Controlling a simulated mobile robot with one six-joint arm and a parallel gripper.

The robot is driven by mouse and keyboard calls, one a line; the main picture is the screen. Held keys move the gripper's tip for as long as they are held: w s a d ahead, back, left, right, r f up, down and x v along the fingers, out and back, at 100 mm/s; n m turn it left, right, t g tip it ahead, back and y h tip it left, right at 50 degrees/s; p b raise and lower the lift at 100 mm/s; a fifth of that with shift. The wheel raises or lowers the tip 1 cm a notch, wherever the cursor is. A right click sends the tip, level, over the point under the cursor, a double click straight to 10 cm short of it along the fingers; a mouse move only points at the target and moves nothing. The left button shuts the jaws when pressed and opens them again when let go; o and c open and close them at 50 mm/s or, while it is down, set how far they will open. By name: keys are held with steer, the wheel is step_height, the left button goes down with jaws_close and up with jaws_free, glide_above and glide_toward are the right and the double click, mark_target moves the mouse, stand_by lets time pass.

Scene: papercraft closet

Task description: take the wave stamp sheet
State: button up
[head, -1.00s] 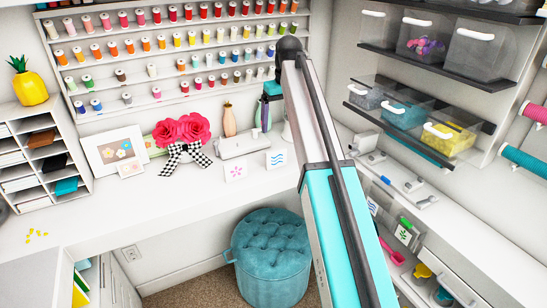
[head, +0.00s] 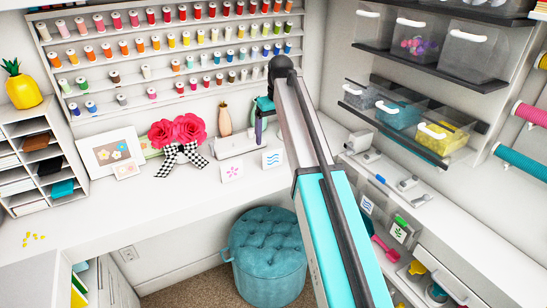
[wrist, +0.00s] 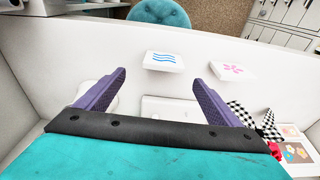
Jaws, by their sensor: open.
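The wave stamp sheet (head: 272,159) is a small white card with blue wavy lines. In the head view my gripper (head: 260,125) is partly hidden by my arm, above and behind the cards.
A white device (head: 235,144), a peach vase (head: 225,119) and red flowers with a checked bow (head: 178,141) stand behind or left of the cards. A teal stool (head: 265,255) is below.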

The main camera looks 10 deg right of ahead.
mark_target(272, 150)
steer(key=shift+w+a+f, duration=0.1)
steer(key=shift+w+f, duration=0.1)
steer(key=shift+f, duration=1.25)
steer(key=shift+p, duration=0.35)
steer(key=shift+a+f+p, duration=0.15)
steer(key=shift+f+p, duration=0.35)
steer(key=shift+f, duration=0.25)
steer(key=shift+a+f+p, duration=0.15)
steer(key=shift+f+p, duration=0.3)
steer(key=shift+f, duration=0.25)
steer(key=shift+w+f, duration=0.2)
steer(key=shift+f, duration=0.95)
steer(key=c, duration=1.2)
steer(key=shift+o, duration=0.2)
steer(key=shift+r, duration=0.15)
